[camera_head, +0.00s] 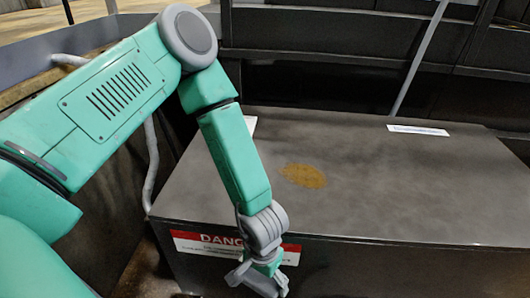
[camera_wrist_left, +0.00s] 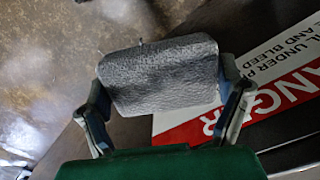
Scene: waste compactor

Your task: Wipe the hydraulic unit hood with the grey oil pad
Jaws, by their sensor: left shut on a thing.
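The hydraulic unit hood (camera_head: 370,190) is a large dark grey box with a flat top. A brown oily stain (camera_head: 303,175) lies on its top, left of the middle. My left gripper (camera_head: 260,277) is in front of the hood's front face, by the danger label and below the top's front edge. In the left wrist view its fingers grip the grey oil pad (camera_wrist_left: 160,75), a rough-textured block, from both sides. In the head view I cannot make out the pad, and the arm hides part of the hood. My right gripper is not in view.
A red and white danger label (camera_head: 195,244) is on the hood's front face; it also shows in the left wrist view (camera_wrist_left: 285,75). White labels (camera_head: 417,130) lie near the hood's back edge. A slanting grey rod (camera_head: 420,55) and dark panels stand behind. The hood's right side is clear.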

